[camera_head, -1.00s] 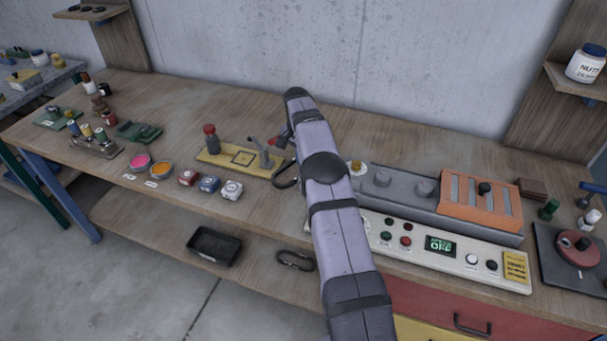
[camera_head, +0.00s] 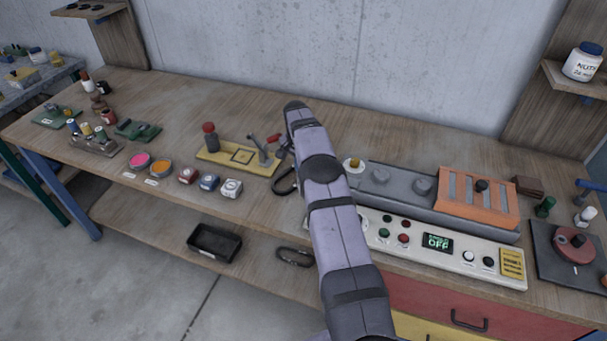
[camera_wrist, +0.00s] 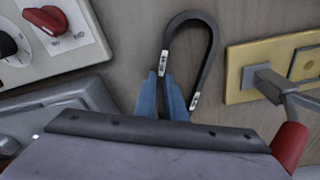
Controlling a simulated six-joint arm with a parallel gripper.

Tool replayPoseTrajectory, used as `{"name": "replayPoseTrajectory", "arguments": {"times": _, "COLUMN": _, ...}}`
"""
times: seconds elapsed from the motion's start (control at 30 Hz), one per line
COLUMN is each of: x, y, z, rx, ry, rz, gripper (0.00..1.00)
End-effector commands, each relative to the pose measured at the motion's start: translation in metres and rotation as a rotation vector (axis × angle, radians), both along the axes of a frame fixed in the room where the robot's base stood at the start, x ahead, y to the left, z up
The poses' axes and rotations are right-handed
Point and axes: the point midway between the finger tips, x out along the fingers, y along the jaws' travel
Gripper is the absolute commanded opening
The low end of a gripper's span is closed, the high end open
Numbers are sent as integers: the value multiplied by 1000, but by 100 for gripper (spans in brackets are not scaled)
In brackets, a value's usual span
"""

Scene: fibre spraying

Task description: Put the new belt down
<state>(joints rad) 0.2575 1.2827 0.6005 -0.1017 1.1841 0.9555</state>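A black belt loop (camera_wrist: 212,45) with small white labels shows in the wrist view, close to the bench top. My gripper (camera_wrist: 163,98) has two blue fingers, one on either side of the belt's left strand, and looks shut on it. The lower ends of the loop are hidden by the fingers and the gripper body. In the head view part of the belt (camera_head: 283,183) shows just left of my arm, which hides the fingers. Whether the belt touches the bench cannot be told. A second dark loop (camera_head: 295,257) lies on the lower shelf.
A yellow plate fixture (camera_head: 225,158) with a red-topped post and a lever stands left of the belt. The grey and orange machine (camera_head: 478,197) and its white control panel (camera_head: 455,268) are to the right. Paint pots and small boxes (camera_head: 209,182) line the front left.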

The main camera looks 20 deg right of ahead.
Motion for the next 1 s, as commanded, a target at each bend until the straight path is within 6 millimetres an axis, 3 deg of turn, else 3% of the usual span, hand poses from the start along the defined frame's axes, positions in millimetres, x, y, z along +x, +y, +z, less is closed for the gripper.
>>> {"name": "replayPoseTrajectory", "arguments": {"times": 0.37, "x": 0, "y": 0, "z": 1, "rx": 0, "ry": 0, "rz": 0, "gripper": 25}}
{"name": "replayPoseTrajectory", "arguments": {"times": 0.57, "x": 0, "y": 1, "z": 11, "rx": 0, "ry": -2, "rz": 0, "gripper": 25}}
{"name": "replayPoseTrajectory", "arguments": {"times": 1.0, "x": -3, "y": 9, "z": 84, "rx": -1, "ry": -3, "rz": 0, "gripper": 25}}
